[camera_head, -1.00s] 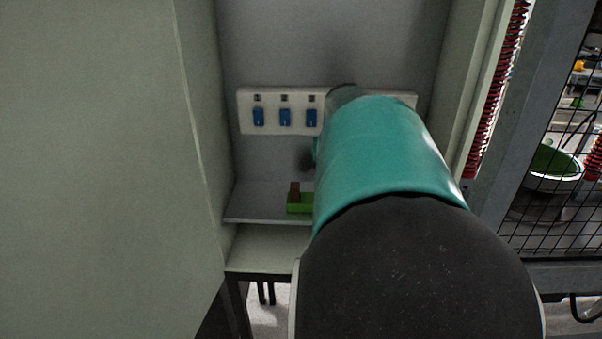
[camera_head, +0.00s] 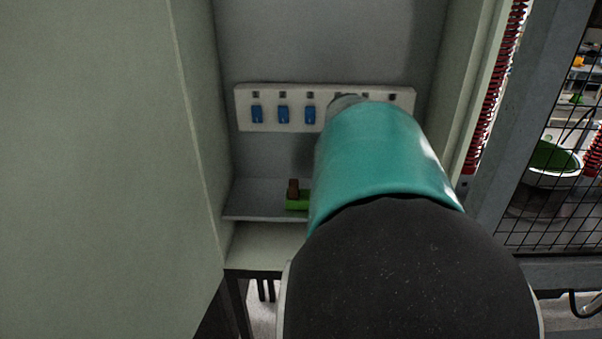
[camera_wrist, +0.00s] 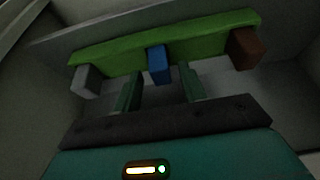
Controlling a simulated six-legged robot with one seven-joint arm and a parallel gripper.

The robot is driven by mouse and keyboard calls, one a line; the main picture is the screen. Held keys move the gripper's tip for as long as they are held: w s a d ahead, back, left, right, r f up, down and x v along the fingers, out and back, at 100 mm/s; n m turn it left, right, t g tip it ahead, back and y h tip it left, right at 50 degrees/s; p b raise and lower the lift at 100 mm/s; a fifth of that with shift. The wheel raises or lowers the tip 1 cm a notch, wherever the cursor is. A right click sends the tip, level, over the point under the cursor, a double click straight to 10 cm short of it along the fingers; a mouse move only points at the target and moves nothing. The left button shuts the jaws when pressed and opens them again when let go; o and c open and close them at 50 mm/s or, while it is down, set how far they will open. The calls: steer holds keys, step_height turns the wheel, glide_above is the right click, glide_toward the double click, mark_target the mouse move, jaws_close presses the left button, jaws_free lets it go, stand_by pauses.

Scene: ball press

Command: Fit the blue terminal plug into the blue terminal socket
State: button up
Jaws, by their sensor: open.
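The blue terminal plug (camera_wrist: 158,65) stands at the middle of a green holder in the wrist view. My gripper (camera_wrist: 160,78) is open, with one finger on each side of the plug's near end. A gap shows between the plug and each finger, and I cannot tell how deep the plug sits between them. In the head view, a white panel (camera_head: 243,108) on the back wall carries several small dark sockets with blue parts below (camera_head: 283,115). I cannot tell which is the blue terminal socket. My arm covers the panel's right part and hides the gripper there.
The green holder (camera_wrist: 205,42) also carries a grey plug (camera_wrist: 87,80) at left and a brown plug (camera_wrist: 245,48) at right. It rests on a grey shelf (camera_head: 250,200) inside a narrow cabinet. The cabinet's left wall (camera_head: 195,130) and right side are close to my arm.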

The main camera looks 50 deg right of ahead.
steer(key=v, duration=1.1)
